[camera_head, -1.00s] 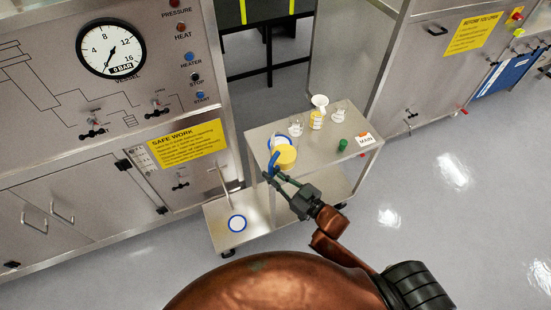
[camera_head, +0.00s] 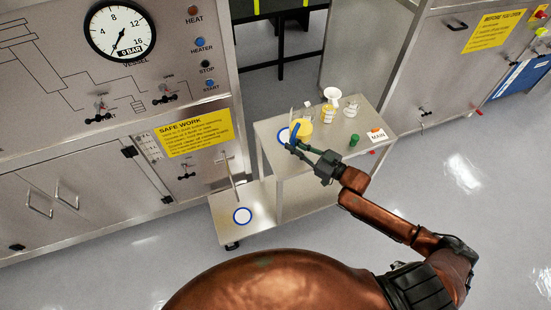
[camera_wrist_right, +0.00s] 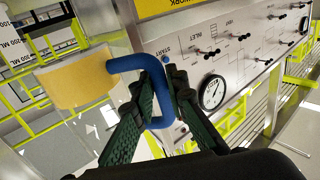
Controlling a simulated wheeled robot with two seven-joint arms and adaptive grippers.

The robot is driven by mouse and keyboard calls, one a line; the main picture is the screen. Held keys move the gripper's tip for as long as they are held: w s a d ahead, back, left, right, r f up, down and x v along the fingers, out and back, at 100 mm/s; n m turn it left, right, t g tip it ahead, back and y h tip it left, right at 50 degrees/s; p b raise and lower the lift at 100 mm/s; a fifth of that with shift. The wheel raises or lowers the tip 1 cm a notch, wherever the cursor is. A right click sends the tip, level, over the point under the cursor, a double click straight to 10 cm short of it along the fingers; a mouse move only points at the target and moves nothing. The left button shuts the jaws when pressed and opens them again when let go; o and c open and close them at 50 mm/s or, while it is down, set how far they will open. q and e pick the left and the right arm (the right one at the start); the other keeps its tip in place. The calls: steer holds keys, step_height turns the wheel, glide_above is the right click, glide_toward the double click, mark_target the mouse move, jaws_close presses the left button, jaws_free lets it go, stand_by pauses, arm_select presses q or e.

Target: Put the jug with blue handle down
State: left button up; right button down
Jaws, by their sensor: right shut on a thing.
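The jug with blue handle (camera_head: 304,129), with yellow contents, is at the left part of the cart's top shelf in the head view, beside and partly over a blue-ringed white disc mark (camera_head: 283,137). My right gripper (camera_head: 293,147) is shut on its blue handle. In the right wrist view the jug (camera_wrist_right: 75,82) sticks out left of the fingers (camera_wrist_right: 160,98), and the handle (camera_wrist_right: 126,63) passes between them. I cannot tell whether the jug's base touches the shelf. My left gripper is not in view.
On the cart top (camera_head: 318,150) stand a white funnel (camera_head: 331,94) over a yellow-labelled bottle (camera_head: 328,115), a glass flask (camera_head: 351,108), a green cap (camera_head: 354,140) and a MAIN card (camera_head: 379,136). Another ringed disc (camera_head: 242,216) is on the lower shelf. A steel panel (camera_head: 60,90) stands left.

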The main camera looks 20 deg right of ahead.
steer(key=w+a+f, duration=0.1)
steer(key=a+f, duration=0.3)
steer(key=w+a+f, duration=0.1)
steer(key=a+f, duration=0.1)
steer(key=shift+w+f+b, duration=0.15)
steer(key=shift+w+b, duration=0.2)
steer(key=shift+b, duration=0.05)
steer(key=shift+w+a+f, duration=0.1)
steer(key=shift+a+f, duration=0.1)
steer(key=shift+f, duration=1.55)
steer(key=shift+f+b, duration=0.1)
steer(key=shift+b, duration=0.2)
steer(key=c, duration=1.9)
jaws_free()
steer(key=shift+f, duration=0.1)
steer(key=shift+c, duration=0.2)
steer(key=shift+r, duration=0.25)
steer(key=v, duration=1.2)
